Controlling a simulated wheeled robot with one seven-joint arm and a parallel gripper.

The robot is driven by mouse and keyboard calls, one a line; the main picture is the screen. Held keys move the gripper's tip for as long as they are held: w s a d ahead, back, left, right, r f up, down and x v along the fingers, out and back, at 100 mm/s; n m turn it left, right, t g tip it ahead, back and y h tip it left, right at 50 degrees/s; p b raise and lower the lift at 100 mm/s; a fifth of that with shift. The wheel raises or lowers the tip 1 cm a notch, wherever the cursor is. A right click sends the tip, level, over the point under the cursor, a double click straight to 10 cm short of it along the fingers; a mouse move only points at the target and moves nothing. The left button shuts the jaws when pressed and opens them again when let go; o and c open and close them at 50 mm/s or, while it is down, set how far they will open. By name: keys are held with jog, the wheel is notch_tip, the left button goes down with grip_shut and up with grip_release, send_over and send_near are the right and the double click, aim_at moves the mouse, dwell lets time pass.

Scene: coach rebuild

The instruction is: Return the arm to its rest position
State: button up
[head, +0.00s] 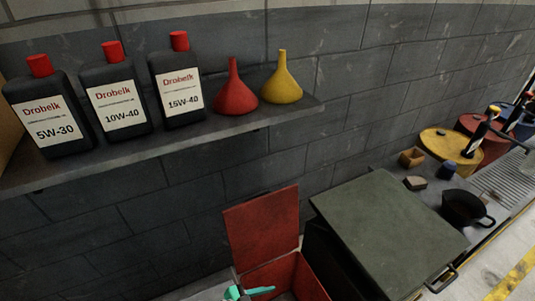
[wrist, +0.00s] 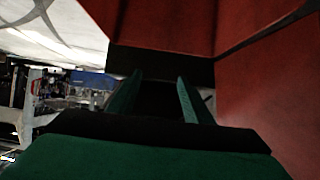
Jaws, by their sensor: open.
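My gripper (wrist: 159,76) shows in the wrist view with its two green fingers apart and nothing visible between them. Red surfaces stand close in front and to the right in that view, with a dark strip just beyond the fingertips. In the head view, an open red metal box (head: 262,228) with its lid raised is at the bottom middle. A teal piece (head: 250,292) shows at the box's front left at the picture's bottom edge; I cannot tell whether it is part of my gripper or a separate thing. Most of my arm is out of view.
A wall shelf (head: 215,131) holds three black oil bottles (head: 116,102), a red funnel (head: 235,95) and a yellow funnel (head: 282,82). A grey-green case (head: 390,225) stands right of the red box. A black pot (head: 463,208) and drums (head: 452,143) are farther right.

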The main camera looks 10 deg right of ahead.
jog(key=s+d+f+n+t+y, duration=0.3)
jog(key=s+d+f+n+y, duration=0.1)
jog(key=s+f+n, duration=0.15)
jog(key=s+a+n+t+y, duration=0.2)
jog(key=s+a+n+y, duration=0.25)
jog(key=s+n, duration=0.3)
jog(key=s+a+r+t+y, duration=0.1)
jog(key=s+r+t, duration=0.1)
jog(key=s+r, duration=0.2)
jog(key=s+a+r+t+y, duration=0.1)
jog(key=s+r, duration=0.3)
jog(key=r, duration=0.6)
jog(key=s+a+r+n+t+y, duration=0.1)
jog(key=s+a+r+t, duration=0.1)
jog(key=r, duration=0.5)
jog(key=shift+s+a+r+t, duration=0.2)
jog(key=shift+s+a+t, duration=0.2)
jog(key=shift+s+t, duration=0.45)
